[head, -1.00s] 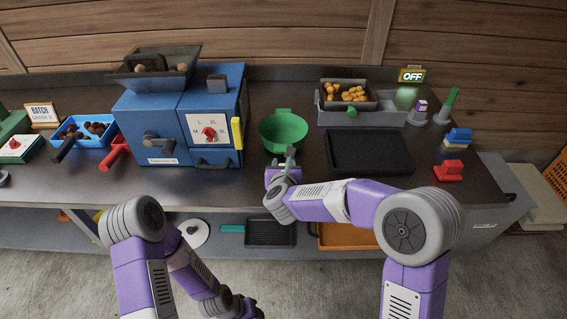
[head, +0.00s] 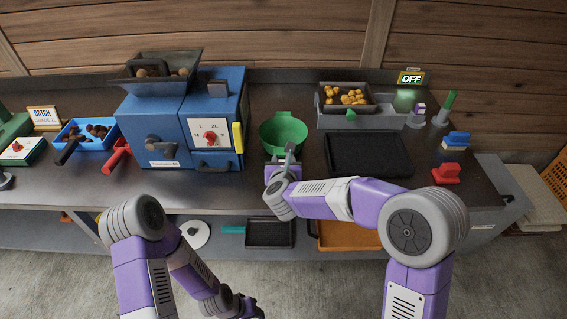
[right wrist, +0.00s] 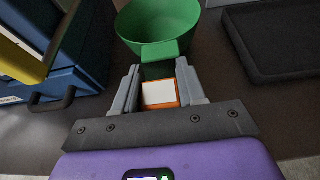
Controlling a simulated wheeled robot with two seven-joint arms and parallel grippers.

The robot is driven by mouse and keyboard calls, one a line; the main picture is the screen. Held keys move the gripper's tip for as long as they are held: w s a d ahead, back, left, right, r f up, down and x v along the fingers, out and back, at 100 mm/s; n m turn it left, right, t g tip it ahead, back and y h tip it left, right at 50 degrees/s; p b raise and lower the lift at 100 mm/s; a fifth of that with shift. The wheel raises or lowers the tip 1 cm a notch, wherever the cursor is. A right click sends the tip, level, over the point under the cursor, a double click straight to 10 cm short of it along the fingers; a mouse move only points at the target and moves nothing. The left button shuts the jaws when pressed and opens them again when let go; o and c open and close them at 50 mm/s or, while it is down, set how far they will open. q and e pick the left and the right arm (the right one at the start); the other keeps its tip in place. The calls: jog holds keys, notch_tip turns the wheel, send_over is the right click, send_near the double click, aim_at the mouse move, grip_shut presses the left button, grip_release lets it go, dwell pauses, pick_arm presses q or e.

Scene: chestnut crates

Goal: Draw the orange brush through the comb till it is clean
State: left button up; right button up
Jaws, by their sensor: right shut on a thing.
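In the right wrist view, a small orange-edged block with a white face, which I take as the orange brush (right wrist: 159,94), sits between the fingers of my right gripper (right wrist: 158,76). The gripper is shut on it. In the head view, my right gripper (head: 285,161) is in front of the green bowl (head: 283,132), and the brush cannot be made out there. The bowl's green tab (right wrist: 160,50) lies just beyond the fingertips; contact is unclear. My left gripper (head: 246,308) hangs low at the bottom edge, its jaws unclear. I cannot identify the comb.
A blue machine (head: 165,128) stands left of the bowl, with a yellow part (head: 237,138) on its side. A black tray (head: 368,155) is to the right. A green-handled item (head: 448,102), a blue block (head: 457,139) and a red block (head: 446,172) stand at the far right.

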jog(key=shift+r+p, duration=0.75)
jog(key=shift+r, duration=0.8)
jog(key=shift+f, duration=0.1)
jog(key=shift+f+b, duration=0.7)
jog(key=shift+b, duration=0.35)
jog(key=shift+r, duration=0.1)
jog(key=shift+b, duration=0.55)
jog(key=shift+f, duration=2.55)
